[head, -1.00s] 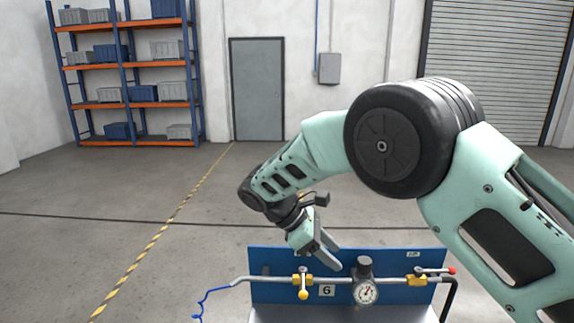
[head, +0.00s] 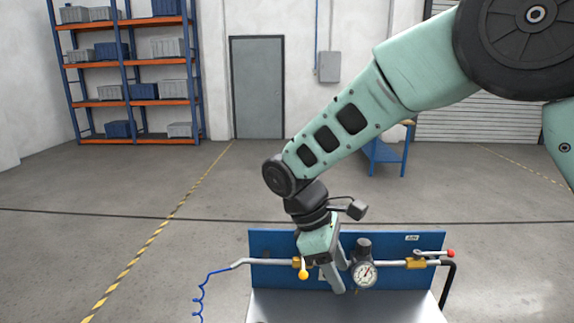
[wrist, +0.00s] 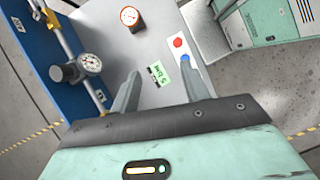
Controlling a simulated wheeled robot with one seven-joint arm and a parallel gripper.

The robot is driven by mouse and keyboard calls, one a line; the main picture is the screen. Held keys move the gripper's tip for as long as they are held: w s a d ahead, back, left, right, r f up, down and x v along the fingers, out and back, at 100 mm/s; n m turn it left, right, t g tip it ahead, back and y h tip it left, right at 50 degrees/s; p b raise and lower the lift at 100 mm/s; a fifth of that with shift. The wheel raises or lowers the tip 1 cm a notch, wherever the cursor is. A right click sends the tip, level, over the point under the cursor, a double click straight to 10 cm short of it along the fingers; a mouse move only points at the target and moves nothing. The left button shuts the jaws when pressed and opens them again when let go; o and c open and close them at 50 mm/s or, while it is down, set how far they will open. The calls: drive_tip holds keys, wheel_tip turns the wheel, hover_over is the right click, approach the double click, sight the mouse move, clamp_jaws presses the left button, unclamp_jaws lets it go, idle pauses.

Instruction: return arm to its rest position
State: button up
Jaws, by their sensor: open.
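My gripper (head: 339,278) hangs from my bent arm in front of the blue panel (head: 400,243), pointing down. Its two fingers are apart with nothing between them. In the wrist view, my gripper (wrist: 158,85) is over the grey bench top (wrist: 170,50), with a green label between and below the fingers. On the panel in the head view are a pipe with a yellow-handled valve (head: 303,272) at left, partly hidden by my gripper. A pressure gauge (head: 364,273) is just right of the fingers, and a red-tipped valve lever (head: 436,252) is at the right.
In the wrist view, a red-rimmed dial (wrist: 131,18) and a board with red and blue buttons (wrist: 179,45) are on the bench top. Shelving (head: 125,75) stands far back; the floor between is clear.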

drive_tip(key=s+d+f+m+y+b, duration=0.1)
drive_tip(key=s+f+m+y+b, duration=0.1)
drive_tip(key=s, duration=0.5)
drive_tip(key=s+d+f+m+t+y+b, duration=0.1)
drive_tip(key=s+d+f+m+b, duration=0.1)
drive_tip(key=s, duration=0.6)
drive_tip(key=s+d+f+m+y+b, duration=0.2)
drive_tip(key=s+b, duration=0.2)
drive_tip(key=s, duration=0.3)
drive_tip(key=shift+s+f+m+t+y, duration=0.2)
drive_tip(key=shift+f+m+t+y, duration=0.1)
drive_tip(key=shift+f+m, duration=0.1)
drive_tip(key=shift+o, duration=0.3)
